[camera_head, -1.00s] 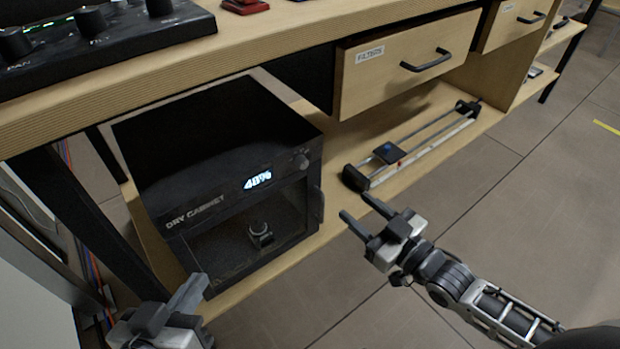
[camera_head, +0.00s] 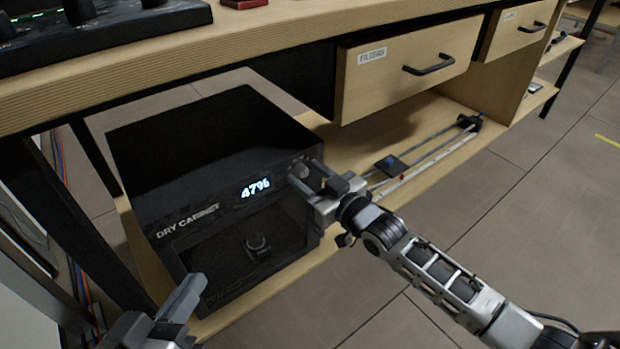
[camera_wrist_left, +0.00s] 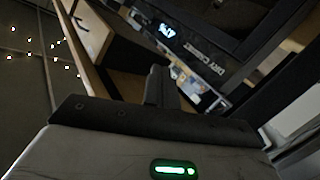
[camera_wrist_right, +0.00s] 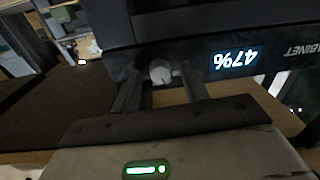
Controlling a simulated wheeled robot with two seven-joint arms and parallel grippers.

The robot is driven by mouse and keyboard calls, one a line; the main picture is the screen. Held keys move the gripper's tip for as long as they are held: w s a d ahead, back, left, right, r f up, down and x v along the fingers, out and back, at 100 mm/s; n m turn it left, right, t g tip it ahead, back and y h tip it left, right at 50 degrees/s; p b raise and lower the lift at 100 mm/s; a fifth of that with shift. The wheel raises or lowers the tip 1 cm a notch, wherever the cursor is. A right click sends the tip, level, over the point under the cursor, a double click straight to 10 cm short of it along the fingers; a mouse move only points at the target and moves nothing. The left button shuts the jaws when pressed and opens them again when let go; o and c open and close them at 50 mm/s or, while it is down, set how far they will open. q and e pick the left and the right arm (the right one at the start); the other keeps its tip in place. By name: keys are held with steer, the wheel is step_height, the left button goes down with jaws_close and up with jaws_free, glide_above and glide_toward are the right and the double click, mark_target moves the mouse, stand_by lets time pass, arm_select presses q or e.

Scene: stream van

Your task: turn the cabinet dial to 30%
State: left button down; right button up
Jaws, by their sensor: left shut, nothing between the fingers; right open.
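The black dry cabinet (camera_head: 200,135) stands on the low shelf under the desk. Its display (camera_head: 256,188) reads 47%, and it also shows upside down in the right wrist view (camera_wrist_right: 236,60). The round dial (camera_wrist_right: 160,72) is on the cabinet front beside the display; in the head view it is partly hidden by my right gripper (camera_head: 307,178). My right gripper is open, with its fingers on either side of the dial in the right wrist view (camera_wrist_right: 158,90); I cannot tell if they touch it. My left gripper (camera_head: 190,295) is shut and empty, low in front of the cabinet's left side.
A rail slider (camera_head: 420,157) lies on the shelf to the right of the cabinet. A drawer (camera_head: 405,70) with a black handle hangs above it. A dark table leg (camera_head: 70,225) stands left of the cabinet. The floor (camera_head: 500,195) in front is clear.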

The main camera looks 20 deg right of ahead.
jaws_close()
